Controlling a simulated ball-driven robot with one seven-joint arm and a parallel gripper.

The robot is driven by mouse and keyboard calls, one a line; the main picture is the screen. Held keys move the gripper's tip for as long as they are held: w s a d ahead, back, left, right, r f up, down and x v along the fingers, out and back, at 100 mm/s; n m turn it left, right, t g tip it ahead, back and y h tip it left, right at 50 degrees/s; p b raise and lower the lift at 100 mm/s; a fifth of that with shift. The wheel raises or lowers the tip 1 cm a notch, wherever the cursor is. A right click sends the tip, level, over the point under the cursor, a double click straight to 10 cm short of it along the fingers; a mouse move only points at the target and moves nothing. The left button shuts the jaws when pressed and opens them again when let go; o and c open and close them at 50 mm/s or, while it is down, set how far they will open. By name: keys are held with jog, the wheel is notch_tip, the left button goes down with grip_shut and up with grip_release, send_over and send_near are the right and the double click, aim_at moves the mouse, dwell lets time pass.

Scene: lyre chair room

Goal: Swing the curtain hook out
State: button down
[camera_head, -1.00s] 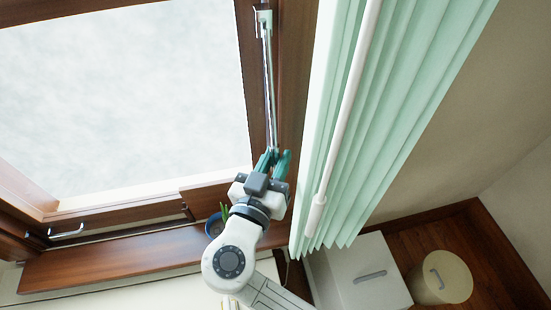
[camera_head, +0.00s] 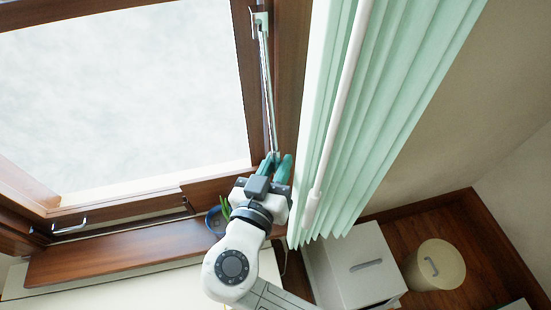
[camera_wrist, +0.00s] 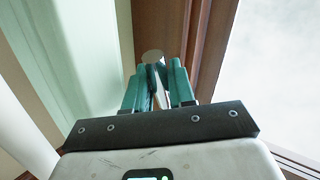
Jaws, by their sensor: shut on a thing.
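The curtain hook (camera_head: 267,90) is a thin metal rod hanging from a small bracket on the brown window frame, close along the frame. My gripper (camera_head: 277,162), with teal fingers, is at the rod's lower end and shut on it. In the wrist view, my gripper (camera_wrist: 159,68) points up along the brown frame. A pale round end of the hook (camera_wrist: 152,57) shows at the fingertips, with a bright strip between the fingers. The fingers hide part of the hook's lower end.
A pleated mint-green curtain (camera_head: 400,90) hangs just right of my gripper, with a white wand (camera_head: 335,120) in front. The window pane (camera_head: 120,90) is to the left. A blue pot with a plant (camera_head: 216,220) stands on the sill beside my wrist. A white cabinet (camera_head: 350,265) stands below.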

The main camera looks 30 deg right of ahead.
jog(key=c, duration=1)
grip_release()
jog(key=shift+c, duration=0.2)
jog(key=shift+w+f, duration=0.1)
